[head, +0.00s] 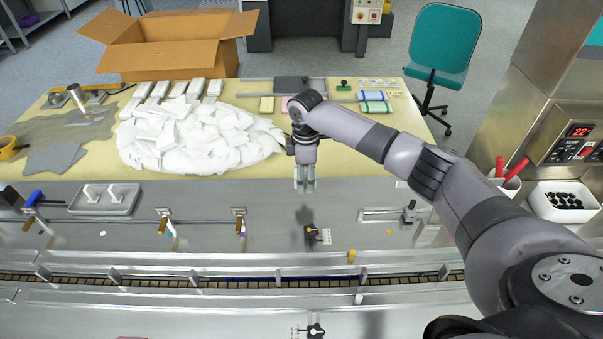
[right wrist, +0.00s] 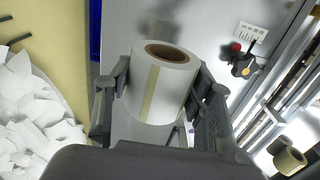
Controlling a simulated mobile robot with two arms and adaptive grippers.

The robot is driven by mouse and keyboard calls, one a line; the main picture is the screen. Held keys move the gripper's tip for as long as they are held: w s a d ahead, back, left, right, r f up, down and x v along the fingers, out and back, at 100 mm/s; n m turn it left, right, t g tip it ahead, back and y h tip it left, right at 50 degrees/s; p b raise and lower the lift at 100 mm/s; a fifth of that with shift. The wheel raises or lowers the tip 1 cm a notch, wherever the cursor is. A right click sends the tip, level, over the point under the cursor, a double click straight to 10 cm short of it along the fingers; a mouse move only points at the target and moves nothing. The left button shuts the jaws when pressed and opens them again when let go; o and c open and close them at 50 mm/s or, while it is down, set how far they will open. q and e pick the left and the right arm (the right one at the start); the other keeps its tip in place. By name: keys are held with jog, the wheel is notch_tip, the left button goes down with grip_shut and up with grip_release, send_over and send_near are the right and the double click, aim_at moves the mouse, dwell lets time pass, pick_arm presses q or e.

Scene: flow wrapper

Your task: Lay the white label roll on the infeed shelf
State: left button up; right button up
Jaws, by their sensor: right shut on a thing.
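The white label roll (right wrist: 165,95) has a brown core and a pale yellowish stripe down its side. In the right wrist view it sits between the two fingers of my right gripper (right wrist: 166,88), which is shut on it. In the head view my right gripper (head: 304,180) points down over the steel shelf surface (head: 270,205) near the edge of the yellow table; the roll is hard to make out there. I cannot tell whether the roll touches the steel. My left gripper is not in view.
A pile of white packets (head: 200,140) lies left on the yellow table (head: 345,150), with an open carton (head: 175,55) behind. A black knob (head: 312,235) and a clamp (head: 408,212) stand on the steel. Rails and a conveyor (head: 200,282) run along the front.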

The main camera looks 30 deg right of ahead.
aim_at(305, 200)
notch_tip(305, 200, down, 2)
jog(key=shift+s+d+f+b, duration=0.1)
jog(key=shift+s+d+b, duration=0.05)
jog(key=shift+b, duration=0.8)
notch_tip(305, 200, down, 3)
jog(key=b, duration=0.3)
jog(key=shift+f, duration=0.6)
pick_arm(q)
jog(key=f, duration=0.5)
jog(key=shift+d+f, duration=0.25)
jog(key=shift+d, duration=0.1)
pick_arm(e)
jog(key=o, duration=0.9)
jog(key=shift+c, duration=0.2)
jog(key=o, duration=0.4)
jog(key=shift+c, duration=0.2)
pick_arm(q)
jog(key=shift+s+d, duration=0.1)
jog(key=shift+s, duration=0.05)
